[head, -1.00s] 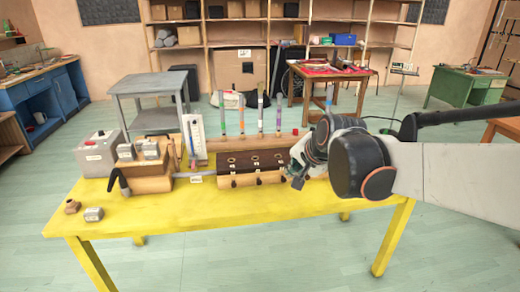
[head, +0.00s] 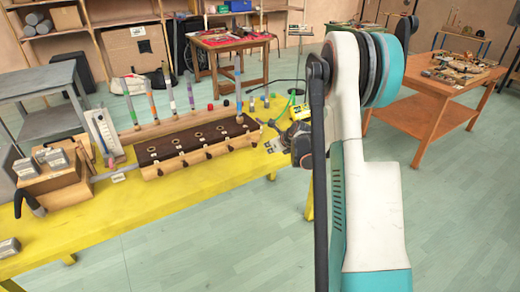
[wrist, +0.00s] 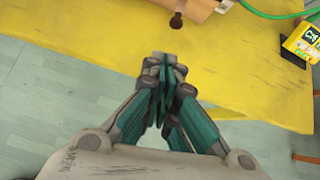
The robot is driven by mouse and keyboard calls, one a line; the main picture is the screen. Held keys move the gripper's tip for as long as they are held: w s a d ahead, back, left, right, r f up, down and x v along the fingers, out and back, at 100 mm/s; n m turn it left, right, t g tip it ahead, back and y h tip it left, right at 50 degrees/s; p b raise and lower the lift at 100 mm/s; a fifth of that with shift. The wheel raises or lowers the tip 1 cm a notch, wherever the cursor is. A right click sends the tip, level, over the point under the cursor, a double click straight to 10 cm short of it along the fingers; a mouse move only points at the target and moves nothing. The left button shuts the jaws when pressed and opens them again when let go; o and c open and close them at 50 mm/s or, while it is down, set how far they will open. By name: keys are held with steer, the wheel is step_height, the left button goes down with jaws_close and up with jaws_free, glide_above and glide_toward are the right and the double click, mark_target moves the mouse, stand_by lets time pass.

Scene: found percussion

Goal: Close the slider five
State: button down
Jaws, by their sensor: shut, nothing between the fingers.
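A wooden instrument block (head: 205,157) with a dark top and a row of small round holes lies on the yellow table. Several dark slider knobs (head: 185,163) stick out along its front edge. The rightmost knob, which may be slider five, is near my gripper (head: 271,148) in the head view. In the wrist view a dark knob (wrist: 176,20) sticks out from the wooden block (wrist: 198,8) at the top. My gripper (wrist: 163,62) is shut and empty, just in front of that knob and apart from it in the picture. No number is readable on the knobs.
Coloured tubes (head: 172,95) stand behind the block. A yellow box (head: 299,113) with a green cable (head: 290,98) lies right of the gripper. Wooden boxes (head: 50,180) and a black-handled lever (head: 24,190) are at the left.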

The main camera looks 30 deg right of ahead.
mark_target(254, 144)
steer(key=shift+m, duration=0.8)
steer(key=b+x, duration=0.1)
steer(key=x, duration=0.2)
steer(key=d+f+b+x, duration=0.1)
steer(key=x, duration=0.2)
steer(key=s+b+x, duration=0.1)
steer(key=x, duration=0.3)
steer(key=shift+d+f, duration=0.25)
steer(key=shift+d, duration=0.05)
steer(key=w+b, duration=0.1)
steer(key=w, duration=0.2)
steer(key=shift+w+f+b, duration=0.15)
steer(key=shift+f+b, duration=0.05)
steer(key=shift+b, duration=0.1)
steer(key=shift+w+r, duration=0.15)
steer(key=shift+w, duration=0.45)
steer(key=shift+w, duration=0.1)
